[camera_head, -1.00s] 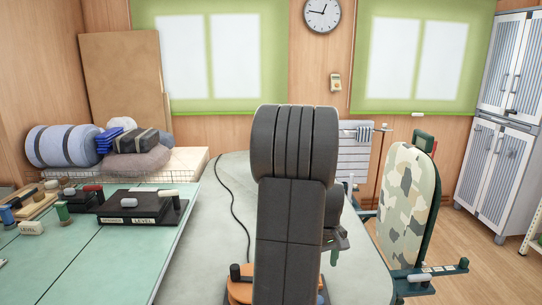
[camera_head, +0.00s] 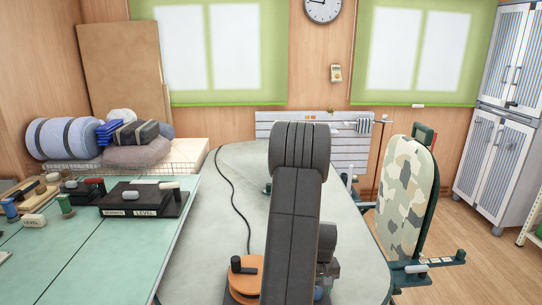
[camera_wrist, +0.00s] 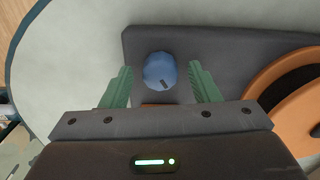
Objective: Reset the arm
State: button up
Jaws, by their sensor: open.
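My gripper (camera_wrist: 160,88) shows in the wrist view with its two green fingers spread apart and nothing held between them. A blue round knob (camera_wrist: 160,70) with a dark mark lies beyond the gap between the fingers, on a dark grey plate (camera_wrist: 225,48). I cannot tell how far the fingertips are from it. In the head view my dark arm stands in the middle and hides most of the gripper area. An orange round part (camera_head: 245,276) shows left of the arm, and also at the right of the wrist view (camera_wrist: 285,95).
A pale rounded table (camera_head: 232,190) lies under the arm, with a black cable on it. At left a green work surface (camera_head: 105,250) holds a black level box (camera_head: 145,199). A camouflage-covered board (camera_head: 408,200) stands at right. Floor shows at right.

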jog(key=m+p, duration=0.4)
jog(key=m, duration=0.1)
jog(key=shift+r+m, duration=0.2)
jog(key=shift+m, duration=0.1)
jog(key=m+p, duration=0.3)
jog(key=shift+r+m, duration=0.15)
jog(key=shift+m, duration=0.15)
jog(key=shift+r+b, duration=0.4)
jog(key=shift+r, duration=1.95)
